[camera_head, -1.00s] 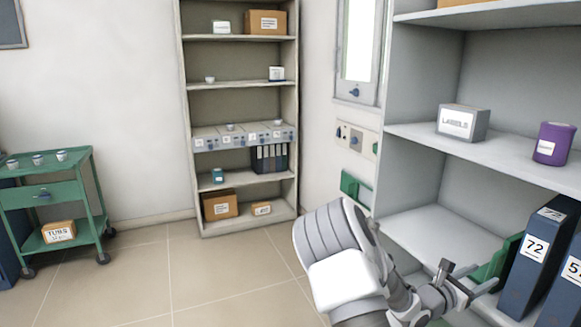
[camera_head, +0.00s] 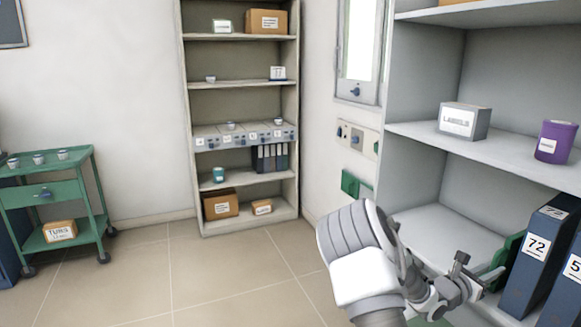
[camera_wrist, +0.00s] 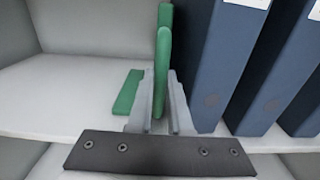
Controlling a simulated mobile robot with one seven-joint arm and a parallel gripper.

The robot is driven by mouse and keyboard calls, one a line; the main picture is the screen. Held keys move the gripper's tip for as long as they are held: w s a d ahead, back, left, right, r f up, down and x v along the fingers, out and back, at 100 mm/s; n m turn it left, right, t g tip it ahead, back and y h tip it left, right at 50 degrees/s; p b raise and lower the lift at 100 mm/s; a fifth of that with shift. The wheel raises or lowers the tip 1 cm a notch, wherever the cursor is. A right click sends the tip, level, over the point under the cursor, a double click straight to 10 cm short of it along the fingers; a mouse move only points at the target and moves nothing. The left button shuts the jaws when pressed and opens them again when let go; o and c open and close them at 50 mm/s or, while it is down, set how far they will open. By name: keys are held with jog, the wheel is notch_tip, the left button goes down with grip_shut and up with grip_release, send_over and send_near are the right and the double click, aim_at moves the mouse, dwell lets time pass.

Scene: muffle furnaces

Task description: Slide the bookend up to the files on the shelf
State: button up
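The green bookend (camera_wrist: 163,50) stands upright on the lower shelf, its flat green foot (camera_wrist: 125,93) reaching left. In the head view the bookend (camera_head: 508,252) shows only partly, left of the files. A dark blue file (camera_wrist: 205,65) stands close to its right; in the head view this file (camera_head: 530,272) carries the label 72. My gripper (camera_wrist: 162,100) has one finger on each side of the upright plate and looks closed on it. The right finger lies between plate and file. A narrow gap shows there. In the head view my gripper (camera_head: 485,283) is partly hidden.
More blue files (camera_head: 568,290) stand to the right. The shelf board (camera_head: 440,235) left of the bookend is bare. Above it, another board (camera_head: 500,160) holds a labels box (camera_head: 462,121) and a purple tub (camera_head: 555,142). A trolley (camera_head: 50,195) stands far left.

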grip_shut()
jog(key=shift+s, duration=0.15)
jog(key=o, duration=0.8)
grip_release()
jog(key=shift+c, duration=0.2)
jog(key=p+v, duration=0.2)
jog(key=v, duration=0.7)
jog(key=shift+p, duration=0.35)
